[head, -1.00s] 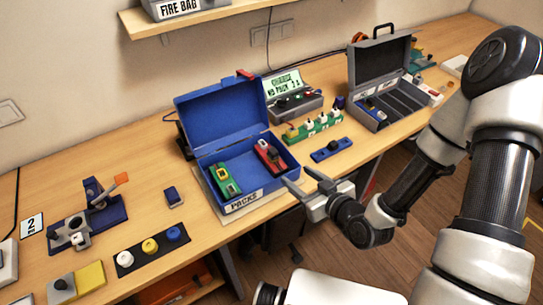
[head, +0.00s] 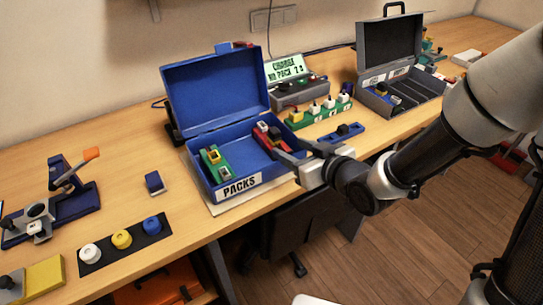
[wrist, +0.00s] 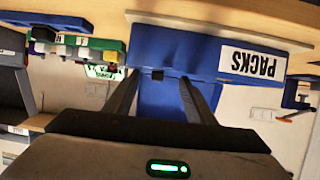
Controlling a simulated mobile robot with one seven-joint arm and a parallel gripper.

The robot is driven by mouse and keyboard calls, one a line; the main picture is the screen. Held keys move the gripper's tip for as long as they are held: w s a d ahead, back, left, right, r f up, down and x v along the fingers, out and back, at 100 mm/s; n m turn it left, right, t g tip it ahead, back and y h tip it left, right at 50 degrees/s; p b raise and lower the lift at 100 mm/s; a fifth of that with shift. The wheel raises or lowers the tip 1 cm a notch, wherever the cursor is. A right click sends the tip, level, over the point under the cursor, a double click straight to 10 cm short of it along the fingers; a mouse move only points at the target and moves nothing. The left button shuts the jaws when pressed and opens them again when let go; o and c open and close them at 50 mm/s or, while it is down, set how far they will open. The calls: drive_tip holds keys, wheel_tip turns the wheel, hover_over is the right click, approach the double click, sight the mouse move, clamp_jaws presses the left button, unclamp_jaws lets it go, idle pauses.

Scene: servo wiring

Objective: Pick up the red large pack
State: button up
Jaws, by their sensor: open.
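The red large pack (head: 266,136) sits in the right part of the open blue box (head: 221,199), which has a PACKS label on its front. A green pack (head: 213,164) lies in the same box to its left. My gripper (head: 291,148) is open and empty at the box's right front corner, its fingers pointing toward the red pack. I cannot tell whether they touch the box. In the wrist view my open fingers (wrist: 158,84) show against the box's front wall (wrist: 195,50); the red pack is not visible there.
The blue lid (head: 215,90) stands open behind. An open grey case (head: 392,45) is farther right.

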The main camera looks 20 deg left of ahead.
sight(278, 140)
drive_tip(key=b+x, duration=0.1)
drive_tip(key=x, duration=0.3)
drive_tip(key=shift+w+a+f, duration=0.2)
drive_tip(key=shift+a, duration=0.05)
drive_tip(key=b+x, duration=0.2)
drive_tip(key=x, duration=0.3)
drive_tip(key=shift+w, duration=0.2)
clamp_jaws()
drive_tip(key=shift+w+r, duration=0.1)
